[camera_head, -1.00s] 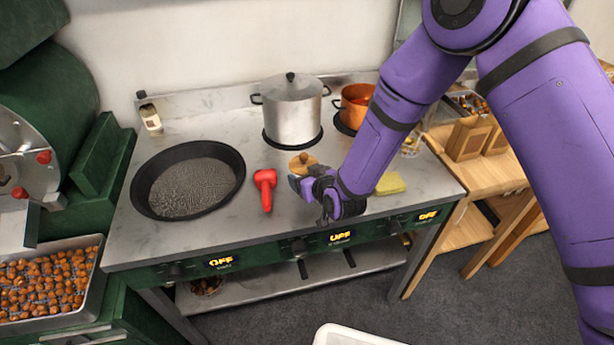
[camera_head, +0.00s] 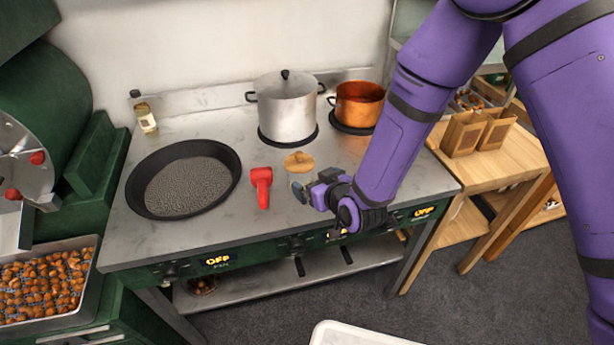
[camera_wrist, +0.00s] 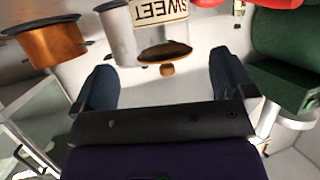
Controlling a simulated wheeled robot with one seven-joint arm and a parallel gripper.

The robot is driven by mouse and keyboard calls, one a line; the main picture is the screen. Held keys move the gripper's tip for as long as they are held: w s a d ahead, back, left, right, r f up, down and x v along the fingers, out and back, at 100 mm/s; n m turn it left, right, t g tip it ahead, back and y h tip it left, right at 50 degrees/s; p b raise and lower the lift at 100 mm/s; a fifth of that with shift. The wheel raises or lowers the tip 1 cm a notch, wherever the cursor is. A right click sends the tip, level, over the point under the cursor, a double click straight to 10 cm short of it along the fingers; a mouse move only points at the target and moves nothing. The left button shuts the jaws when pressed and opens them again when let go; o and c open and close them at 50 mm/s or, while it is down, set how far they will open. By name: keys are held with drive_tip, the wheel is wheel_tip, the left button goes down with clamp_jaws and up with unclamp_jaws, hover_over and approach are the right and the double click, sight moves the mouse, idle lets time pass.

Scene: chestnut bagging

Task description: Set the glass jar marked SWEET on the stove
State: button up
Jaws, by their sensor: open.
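The SWEET jar has a round wooden lid with a knob (camera_head: 299,160). It appears to stand on the stove top (camera_head: 215,125), in front of the steel pot; its glass body is hard to make out in the head view. In the wrist view its label (camera_wrist: 160,11) reads SWEET upside down, with the wooden lid (camera_wrist: 164,52) below it in the picture. My gripper (camera_head: 305,192) is open and empty, in front of the jar on the near side. In the wrist view its two fingers (camera_wrist: 163,72) are wide apart, with the lid showing between and beyond them.
A lidded steel pot (camera_head: 287,108) and an orange pot (camera_head: 357,103) stand at the back of the stove. A red tool (camera_head: 261,186) and a wide black pan (camera_head: 184,180) lie left of the jar. A small jar (camera_head: 146,117) stands back left. A wooden table (camera_head: 500,165) adjoins the right.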

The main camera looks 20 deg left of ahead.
drive_tip(key=v, duration=0.4)
drive_tip(key=shift+s+d+r, duration=0.2)
drive_tip(key=shift+s, duration=0.05)
drive_tip(key=w+d+r+m+h, duration=0.2)
drive_tip(key=d+r+h, duration=0.1)
drive_tip(key=d+r, duration=0.8)
drive_tip(key=w+d+r+m+h, duration=0.2)
drive_tip(key=w+d+r+h, duration=0.1)
drive_tip(key=d+r, duration=0.75)
drive_tip(key=s+d+r+m+g+h, duration=0.2)
drive_tip(key=s+d+r+h, duration=0.1)
drive_tip(key=s+d+r, duration=0.75)
drive_tip(key=s+d+r+m+g+h, duration=0.1)
drive_tip(key=s+d+m+g, duration=0.1)
drive_tip(key=s+d, duration=0.6)
drive_tip(key=s+m, duration=0.1)
drive_tip(key=s, duration=0.3)
drive_tip(key=shift+s+d+r, duration=0.2)
drive_tip(key=shift+s+d, duration=0.15)
drive_tip(key=shift+s, duration=0.05)
